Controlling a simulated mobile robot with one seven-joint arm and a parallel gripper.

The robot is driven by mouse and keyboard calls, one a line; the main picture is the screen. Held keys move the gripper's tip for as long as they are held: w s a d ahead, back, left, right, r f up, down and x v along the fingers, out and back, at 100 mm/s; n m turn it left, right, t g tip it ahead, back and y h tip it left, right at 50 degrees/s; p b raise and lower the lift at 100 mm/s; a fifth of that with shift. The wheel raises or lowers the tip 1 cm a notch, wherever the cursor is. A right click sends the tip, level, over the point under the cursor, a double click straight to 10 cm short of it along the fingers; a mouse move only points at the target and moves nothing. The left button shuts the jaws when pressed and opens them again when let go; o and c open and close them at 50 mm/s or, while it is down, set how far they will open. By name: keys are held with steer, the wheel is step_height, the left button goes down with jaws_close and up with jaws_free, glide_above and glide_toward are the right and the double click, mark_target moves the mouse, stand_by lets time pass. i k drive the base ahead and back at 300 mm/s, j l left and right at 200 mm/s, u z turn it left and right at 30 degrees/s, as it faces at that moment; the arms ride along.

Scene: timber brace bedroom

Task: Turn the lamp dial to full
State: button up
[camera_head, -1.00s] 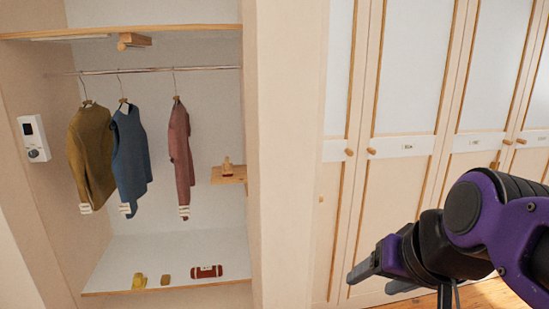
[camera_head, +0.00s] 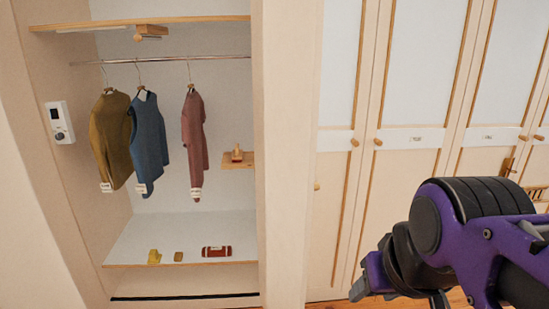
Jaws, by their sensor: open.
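A white wall unit (camera_head: 60,122) with a dark display is mounted on the left side wall of the closet alcove. A small grey round dial (camera_head: 60,135) sits on its lower part; its setting is too small to read. A pale strip (camera_head: 76,31), perhaps the lamp, runs under the top shelf; I cannot tell whether it is lit. My gripper (camera_head: 373,291) is open at the lower right, in front of the wardrobe doors, pointing left. It is far from the wall unit and touches nothing that I can see. Its far finger is mostly hidden.
Olive, blue and red garments (camera_head: 150,143) hang from a rail (camera_head: 165,60). Small items, including a dark red roll (camera_head: 217,251), lie on the low shelf (camera_head: 140,265). A pale wall post (camera_head: 287,160) stands between the alcove and the wardrobe doors (camera_head: 410,95).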

mark_target(60, 136)
steer(key=i+l+u, duration=0.1)
steer(key=u, duration=0.4)
steer(key=l+u, duration=0.15)
steer(key=u, duration=0.3)
steer(key=i+l+u, duration=0.25)
steer(key=l, duration=0.15)
steer(key=l+u, duration=0.25)
steer(key=l, duration=0.15)
steer(key=l+u, duration=0.2)
steer(key=l, duration=1.6)
steer(key=k+j, duration=0.1)
steer(key=j, duration=0.95)
steer(key=i+j, duration=0.1)
steer(key=j, duration=0.3)
steer(key=i+j, duration=0.1)
steer(key=j, duration=0.35)
